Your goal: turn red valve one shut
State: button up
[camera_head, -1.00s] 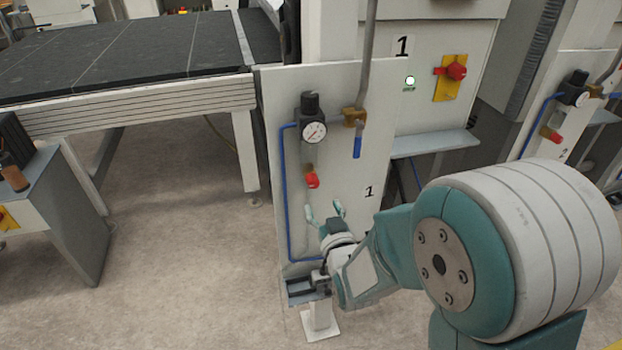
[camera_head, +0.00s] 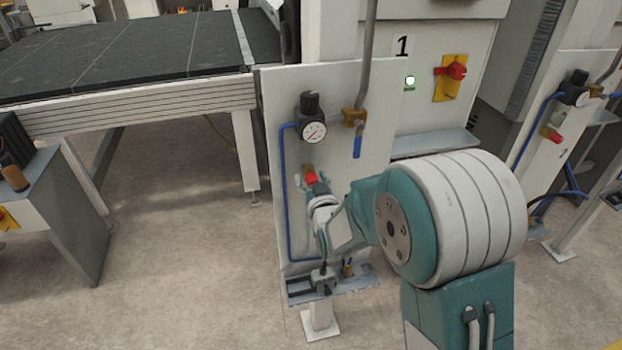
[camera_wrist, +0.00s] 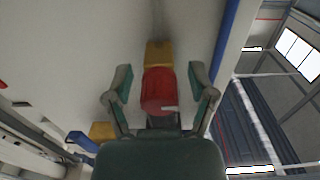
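The red valve (camera_head: 310,177) is mounted on the white panel marked 1, below the round gauge. In the wrist view the red valve knob (camera_wrist: 159,90) sits on a brass fitting (camera_wrist: 158,53), between my two fingers. My gripper (camera_wrist: 160,84) is open around the knob, with a visible gap on both sides. In the head view my gripper (camera_head: 311,180) reaches up to the valve from below, and its fingers partly hide the knob's lower part.
A blue hose (camera_head: 286,200) runs down the panel's left side. A red switch on a yellow plate (camera_head: 451,77) is at upper right. Open floor (camera_head: 180,260) lies to the left.

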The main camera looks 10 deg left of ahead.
grip_shut()
jog(key=shift+m, duration=0.8)
jog(key=shift+o, duration=1.2)
grip_release()
jog(key=v, duration=1.2)
jog(key=shift+a+f, duration=0.1)
